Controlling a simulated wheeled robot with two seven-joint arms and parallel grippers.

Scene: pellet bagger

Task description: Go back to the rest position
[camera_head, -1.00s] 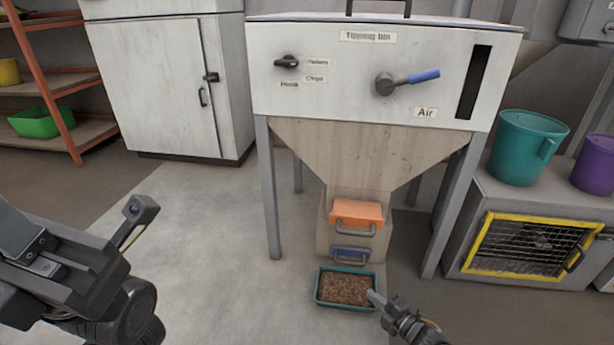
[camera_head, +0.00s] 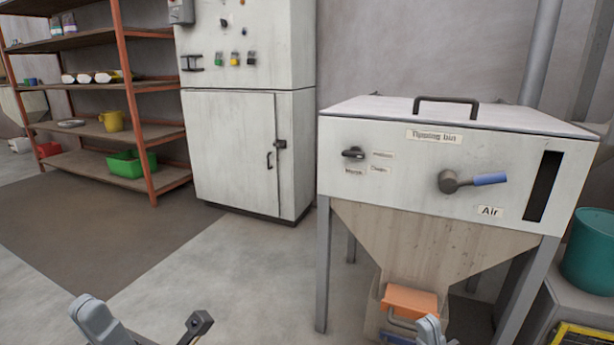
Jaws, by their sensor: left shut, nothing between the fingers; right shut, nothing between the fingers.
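The tips of my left gripper (camera_head: 95,318) show at the bottom left edge, shut and empty, over bare floor. A dark block on my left wrist shows just right of it. The tip of my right gripper (camera_head: 430,329) shows at the bottom edge, shut and empty, in front of the hopper outlet with its orange slide (camera_head: 408,299). I cannot tell whether it touches the outlet. The rest of both arms is below the picture.
The tipping bin (camera_head: 400,185) stands on grey legs at the right, with a teal bucket (camera_head: 590,252) beside it. A white cabinet (camera_head: 235,150) and a shelf rack (camera_head: 118,190) stand behind. Floor at left is clear.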

